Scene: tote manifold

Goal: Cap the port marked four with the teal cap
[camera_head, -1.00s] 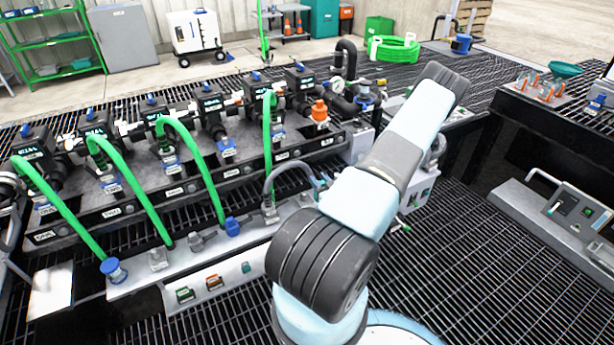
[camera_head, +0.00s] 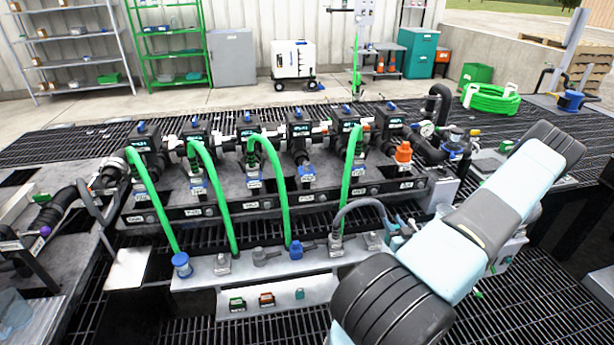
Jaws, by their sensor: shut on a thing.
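I cannot make out a teal cap for certain. My arm fills the lower right and hides what is behind it.
Green hoses (camera_head: 214,205) arch from the valves to a pale rail (camera_head: 205,272) in front. A grey hose (camera_head: 362,203) arches near my arm. A blue fitting (camera_head: 181,265) stands at the rail's left. A coiled green hose (camera_head: 491,98) lies at the back right. Dark grating surrounds the manifold.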

